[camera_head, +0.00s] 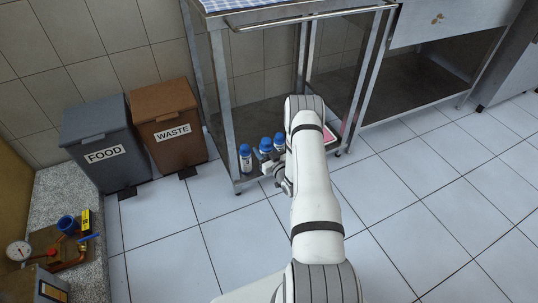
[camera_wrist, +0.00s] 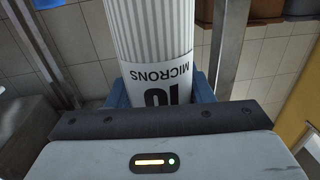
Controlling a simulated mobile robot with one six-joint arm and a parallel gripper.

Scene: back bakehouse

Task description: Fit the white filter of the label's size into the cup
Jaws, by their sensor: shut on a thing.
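My gripper (camera_wrist: 160,90) is shut on a white ribbed filter (camera_wrist: 150,35) in the wrist view. Its print reads "MICRONS" upside down, with a number that looks like 10, partly hidden by the gripper. In the head view, several white cylinders with blue tops stand on the trolley's low shelf; one is at the left (camera_head: 246,161). My gripper is beside them there, small and partly behind my arm. An open blue cup (camera_head: 67,224) sits by copper pipes on the counter at far left, well away from my gripper. A yellow label (camera_head: 86,218) is next to it; its print is too small to read.
The metal trolley (camera_head: 225,90) has posts close to my gripper. A pink-and-white flat item (camera_head: 328,138) lies on its low shelf. A grey FOOD bin (camera_head: 105,150) and a brown WASTE bin (camera_head: 168,125) stand left. A gauge (camera_head: 18,250) is near the cup. The foreground floor is clear.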

